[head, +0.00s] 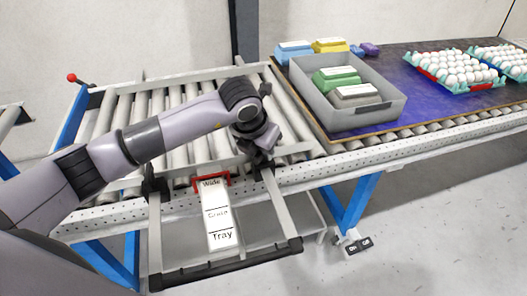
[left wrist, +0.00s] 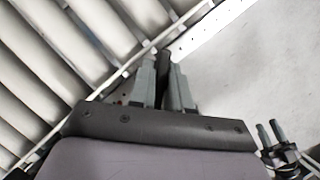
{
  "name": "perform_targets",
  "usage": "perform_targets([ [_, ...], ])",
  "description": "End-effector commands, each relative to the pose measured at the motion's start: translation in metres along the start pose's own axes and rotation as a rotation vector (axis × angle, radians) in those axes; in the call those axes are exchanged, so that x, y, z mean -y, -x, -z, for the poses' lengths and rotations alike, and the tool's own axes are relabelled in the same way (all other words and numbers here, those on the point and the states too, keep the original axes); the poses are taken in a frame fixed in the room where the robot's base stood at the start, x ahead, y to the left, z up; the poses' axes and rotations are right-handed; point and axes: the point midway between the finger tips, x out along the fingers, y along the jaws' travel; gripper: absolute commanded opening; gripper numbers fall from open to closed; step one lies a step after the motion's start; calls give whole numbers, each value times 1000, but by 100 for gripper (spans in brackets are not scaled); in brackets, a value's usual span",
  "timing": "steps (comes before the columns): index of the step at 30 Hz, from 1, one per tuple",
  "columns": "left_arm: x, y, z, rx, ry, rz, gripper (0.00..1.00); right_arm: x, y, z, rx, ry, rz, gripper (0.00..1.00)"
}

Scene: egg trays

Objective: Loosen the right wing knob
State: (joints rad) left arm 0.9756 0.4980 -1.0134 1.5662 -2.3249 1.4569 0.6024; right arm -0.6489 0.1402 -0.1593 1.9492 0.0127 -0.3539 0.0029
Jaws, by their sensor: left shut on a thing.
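My left gripper (head: 260,150) is at the right side rail of the guide frame, at the conveyor's front edge. In the left wrist view its two grey fingers (left wrist: 163,82) are closed around a small dark part (left wrist: 163,62), which seems to be the right wing knob. The gripper and wrist mostly hide that knob in the head view. The left black clamp (head: 155,184) stands on the left side rail. A white label plate (head: 218,226) reads Wide, Crate, Tray, with a red marker frame (head: 229,180) around Wide. My right gripper is not in view.
The guide frame's black front bar (head: 225,265) sticks out before the conveyor. A grey crate (head: 365,118) with green and grey cartons stands on the blue mat (head: 420,95). Egg trays (head: 440,58) stand at the right. The roller bed (head: 180,150) is clear of goods.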

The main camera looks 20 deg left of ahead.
Motion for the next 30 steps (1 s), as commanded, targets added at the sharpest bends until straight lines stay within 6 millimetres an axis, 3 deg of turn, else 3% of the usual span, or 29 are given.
perform_targets([
  [18,0,-2,0,-1,491,-204,0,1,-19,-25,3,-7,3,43],
  [30,0,0,0,-2,630,-261,0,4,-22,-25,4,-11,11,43],
])
